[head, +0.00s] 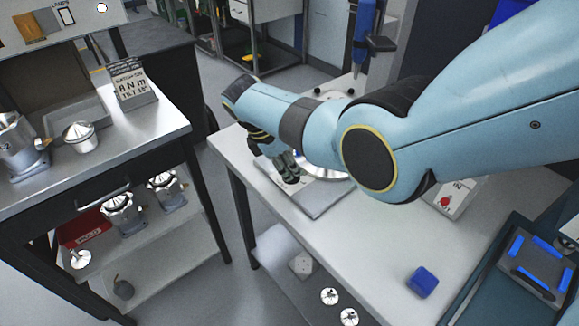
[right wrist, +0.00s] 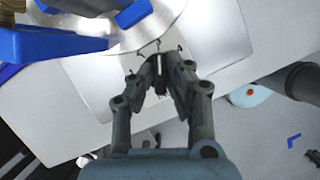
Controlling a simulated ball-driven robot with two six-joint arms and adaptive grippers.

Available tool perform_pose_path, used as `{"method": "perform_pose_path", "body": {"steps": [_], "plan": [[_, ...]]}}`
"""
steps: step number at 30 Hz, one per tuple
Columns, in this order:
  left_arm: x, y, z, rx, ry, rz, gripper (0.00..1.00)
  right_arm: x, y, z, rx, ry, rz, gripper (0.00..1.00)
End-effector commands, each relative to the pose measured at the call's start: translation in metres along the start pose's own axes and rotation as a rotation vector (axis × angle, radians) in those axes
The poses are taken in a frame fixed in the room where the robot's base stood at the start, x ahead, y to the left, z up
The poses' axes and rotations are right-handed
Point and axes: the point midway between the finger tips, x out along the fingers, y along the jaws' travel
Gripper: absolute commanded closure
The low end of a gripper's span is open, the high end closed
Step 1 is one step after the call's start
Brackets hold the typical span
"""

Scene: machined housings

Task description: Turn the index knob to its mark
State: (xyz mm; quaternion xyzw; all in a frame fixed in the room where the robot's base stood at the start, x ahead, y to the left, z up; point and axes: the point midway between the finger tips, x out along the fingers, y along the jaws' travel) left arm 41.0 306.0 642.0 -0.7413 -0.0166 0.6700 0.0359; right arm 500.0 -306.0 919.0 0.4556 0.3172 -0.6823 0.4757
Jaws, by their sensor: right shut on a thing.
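My right gripper (head: 287,172) is low over the grey plate (head: 316,208) on the white table, beside a silver round disc (head: 326,173) that my arm partly hides. In the right wrist view its fingers (right wrist: 158,58) close in on a small dark piece, which I take to be the index knob (right wrist: 158,78); the fingers hide most of it. The silver disc (right wrist: 118,18) lies just beyond the fingertips, with a blue part (right wrist: 50,43) across it. I cannot make out the mark. My left gripper is not in view.
A blue block (head: 422,282) lies near the table's front edge. At right is a dark tray (head: 528,265) with blue pieces. A steel bench at left holds machined housings (head: 18,147) and a sign (head: 132,84).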

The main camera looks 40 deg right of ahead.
Motion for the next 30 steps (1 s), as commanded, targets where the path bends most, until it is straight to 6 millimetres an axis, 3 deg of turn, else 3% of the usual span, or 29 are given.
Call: {"method": "perform_pose_path", "body": {"steps": [18,30], "plan": [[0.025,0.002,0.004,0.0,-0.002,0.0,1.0,0.003,0.002,0.0,0.503,-0.001,-0.212,1.0],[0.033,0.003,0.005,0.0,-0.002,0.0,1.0,0.003,0.001,0.0,0.665,-0.001,-0.28,1.0]]}}
